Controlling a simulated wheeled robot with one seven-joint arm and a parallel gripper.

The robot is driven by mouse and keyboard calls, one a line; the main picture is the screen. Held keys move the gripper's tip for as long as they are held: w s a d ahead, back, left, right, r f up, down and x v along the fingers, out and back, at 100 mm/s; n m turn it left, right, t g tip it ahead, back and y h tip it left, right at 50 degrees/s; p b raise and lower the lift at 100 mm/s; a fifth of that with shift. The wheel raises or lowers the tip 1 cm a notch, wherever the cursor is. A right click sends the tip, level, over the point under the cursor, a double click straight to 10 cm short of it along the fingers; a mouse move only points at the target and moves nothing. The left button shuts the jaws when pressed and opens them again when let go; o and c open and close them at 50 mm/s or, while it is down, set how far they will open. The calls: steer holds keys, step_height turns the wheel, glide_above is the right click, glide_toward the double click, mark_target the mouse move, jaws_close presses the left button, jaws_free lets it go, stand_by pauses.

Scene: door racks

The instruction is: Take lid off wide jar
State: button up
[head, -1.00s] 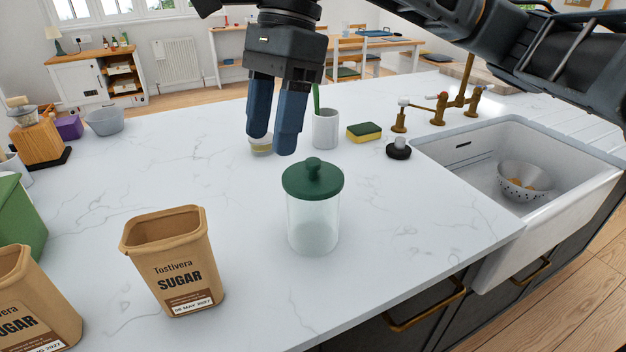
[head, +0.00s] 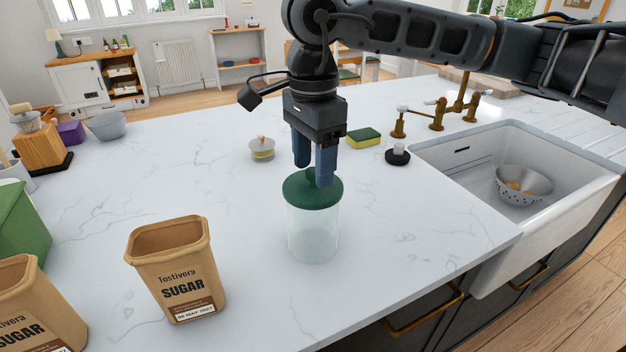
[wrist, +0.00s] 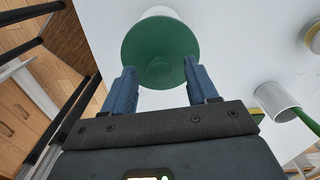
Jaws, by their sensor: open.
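The wide jar (head: 313,236) is clear glass and stands upright on the white worktop in the head view. Its green lid (head: 306,195) sits on top; the knob is partly hidden by my fingers. My gripper (head: 313,180) points down over the lid, with its blue fingers at the knob's height. In the wrist view the lid (wrist: 160,45) shows beyond the two open fingers (wrist: 163,78), and the knob appears roughly between them. I cannot tell whether a finger touches the lid.
A sugar canister (head: 178,268) stands left of the jar, with another (head: 38,305) at the far left. The sink (head: 560,205) is at right. Worktop around the jar is mostly clear.

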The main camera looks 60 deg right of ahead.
steer(key=shift+f, duration=0.2)
steer(key=shift+c, duration=0.5)
jaws_close()
